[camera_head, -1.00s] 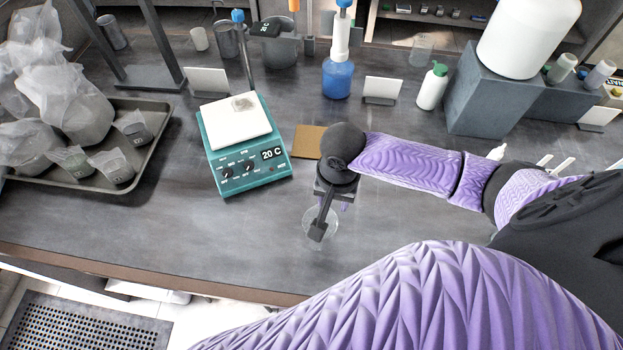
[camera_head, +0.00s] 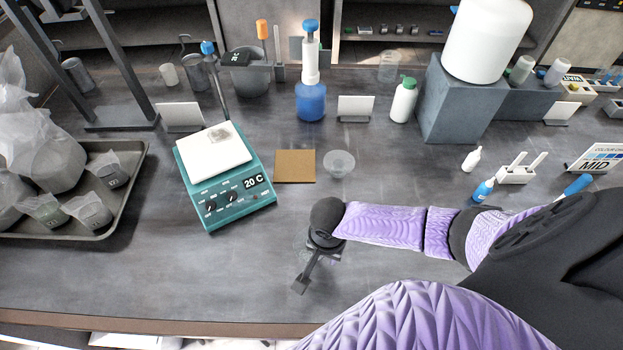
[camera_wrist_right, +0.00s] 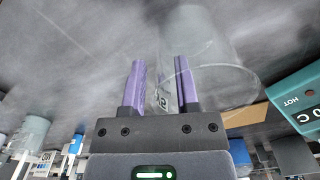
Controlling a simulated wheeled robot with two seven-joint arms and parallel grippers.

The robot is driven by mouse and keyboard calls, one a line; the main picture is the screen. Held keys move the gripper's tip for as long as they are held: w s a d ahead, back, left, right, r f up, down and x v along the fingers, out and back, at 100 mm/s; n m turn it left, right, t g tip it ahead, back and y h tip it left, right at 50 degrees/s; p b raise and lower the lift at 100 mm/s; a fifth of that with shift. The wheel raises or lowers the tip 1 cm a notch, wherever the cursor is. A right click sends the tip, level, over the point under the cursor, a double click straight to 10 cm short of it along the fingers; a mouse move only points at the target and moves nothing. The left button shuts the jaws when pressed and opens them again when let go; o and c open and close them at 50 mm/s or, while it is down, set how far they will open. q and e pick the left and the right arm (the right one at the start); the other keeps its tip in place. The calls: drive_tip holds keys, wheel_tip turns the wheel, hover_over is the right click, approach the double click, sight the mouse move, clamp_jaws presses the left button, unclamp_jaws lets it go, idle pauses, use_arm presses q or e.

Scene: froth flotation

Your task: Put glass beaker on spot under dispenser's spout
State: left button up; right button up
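My right gripper (camera_head: 303,283) is low over the front part of the bench in the head view. In the right wrist view, its two purple fingers (camera_wrist_right: 160,85) stand apart. A clear glass beaker (camera_wrist_right: 222,65) is at the fingers, with its rim overlapping the right finger; I cannot tell whether they touch. In the head view, that beaker is mostly hidden by the gripper. A dispenser bottle (camera_head: 311,98) with blue liquid and a white pump top stands at the back. My left gripper is not in view.
A teal hotplate (camera_head: 240,202) stands left of the gripper. A brown square pad (camera_head: 295,166) and a small clear glass vessel (camera_head: 339,164) lie beyond it. A tray (camera_head: 130,185) of bagged samples is at left. A white tank (camera_head: 487,38) stands on a grey block.

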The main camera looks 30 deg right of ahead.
clamp_jaws()
idle(1.2)
